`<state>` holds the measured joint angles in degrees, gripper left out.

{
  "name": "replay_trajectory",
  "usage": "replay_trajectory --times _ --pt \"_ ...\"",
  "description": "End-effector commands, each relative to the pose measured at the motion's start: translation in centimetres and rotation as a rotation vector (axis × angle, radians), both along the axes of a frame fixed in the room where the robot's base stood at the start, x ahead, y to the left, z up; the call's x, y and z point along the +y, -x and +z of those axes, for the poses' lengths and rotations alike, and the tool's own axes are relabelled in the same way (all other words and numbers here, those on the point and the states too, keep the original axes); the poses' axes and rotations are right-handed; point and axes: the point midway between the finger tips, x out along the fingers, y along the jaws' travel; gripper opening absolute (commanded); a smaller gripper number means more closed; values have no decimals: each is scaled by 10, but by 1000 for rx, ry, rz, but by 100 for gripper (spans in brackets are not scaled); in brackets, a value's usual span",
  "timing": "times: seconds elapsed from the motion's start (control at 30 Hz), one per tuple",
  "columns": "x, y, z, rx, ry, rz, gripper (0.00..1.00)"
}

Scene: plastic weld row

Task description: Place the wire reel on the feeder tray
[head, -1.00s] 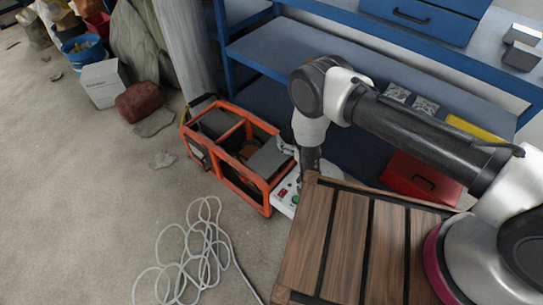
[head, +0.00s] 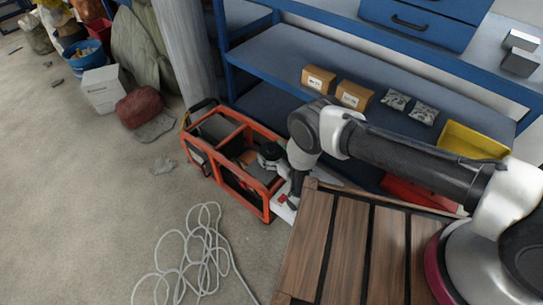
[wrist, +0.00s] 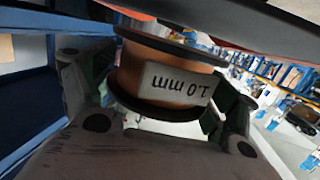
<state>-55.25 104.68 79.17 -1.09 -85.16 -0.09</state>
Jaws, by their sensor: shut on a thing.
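The wire reel (wrist: 178,75) fills the middle of the wrist view. It has a copper-coloured winding, dark flanges and a white label reading 1.0 mm, upside down in the picture. My gripper (wrist: 165,88) is shut on it, with a dark finger on each side. In the head view the arm bends down beside an orange-framed machine (head: 267,205), and its wrist end (head: 270,155) is over the frame's right part. I cannot make out the reel there. I cannot tell which part is the feeder tray.
A slatted wooden table (head: 300,255) stands right of the machine. Blue shelving (head: 275,50) behind holds cardboard boxes (head: 318,79), bags and a yellow bin (head: 470,142). A loose pale cable (head: 205,245) lies on the floor. Open floor is at the left.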

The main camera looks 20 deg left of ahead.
Motion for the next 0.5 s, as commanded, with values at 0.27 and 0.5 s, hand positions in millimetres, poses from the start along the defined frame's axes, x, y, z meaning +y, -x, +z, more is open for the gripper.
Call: replay_trajectory --times 0.27,0.5 --pt "1 -1 -18 -3 -4 0 28" --pt "1 -1 -19 -3 -4 0 28"
